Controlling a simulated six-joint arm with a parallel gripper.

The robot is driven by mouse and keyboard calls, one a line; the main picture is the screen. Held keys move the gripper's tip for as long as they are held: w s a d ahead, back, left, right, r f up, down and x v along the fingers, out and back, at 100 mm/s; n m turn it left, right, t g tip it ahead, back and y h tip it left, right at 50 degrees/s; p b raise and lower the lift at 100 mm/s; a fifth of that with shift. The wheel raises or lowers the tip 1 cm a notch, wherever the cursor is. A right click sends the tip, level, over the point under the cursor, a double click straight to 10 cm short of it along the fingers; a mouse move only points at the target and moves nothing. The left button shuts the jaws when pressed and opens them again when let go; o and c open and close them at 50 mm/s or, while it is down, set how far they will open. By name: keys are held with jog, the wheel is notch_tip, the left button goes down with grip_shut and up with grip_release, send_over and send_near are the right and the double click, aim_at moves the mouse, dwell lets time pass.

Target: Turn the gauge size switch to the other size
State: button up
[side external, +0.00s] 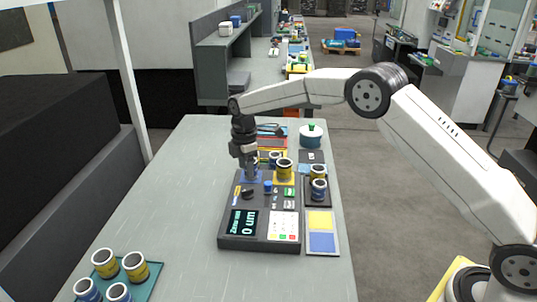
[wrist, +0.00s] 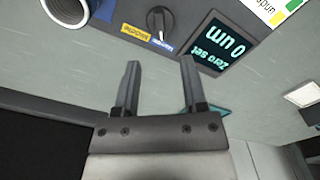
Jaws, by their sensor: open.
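The gauge console (side external: 230,243) is a dark box on the grey table, with a lit display (side external: 243,222) reading 0 um. The size switch (wrist: 158,20) is a black knob on its face, between the display and a ring. A yellow label (wrist: 135,32) and a blue label (wrist: 162,46) sit beside it, and its white mark appears to face the blue one. The switch also shows in the side view (side external: 247,194). My gripper (wrist: 160,63) is open and empty, its fingertips apart from the switch. In the side view my gripper (side external: 251,176) is over the console's far left part.
A yellow ring (side external: 284,170) stands on the console's far right. A green tray (side external: 151,271) with several rings is at front left. The table left of the console is clear.

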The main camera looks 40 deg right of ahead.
aim_at(247, 189)
jog(key=shift+f, duration=0.15)
jog(key=shift+f, duration=3.75)
grip_shut()
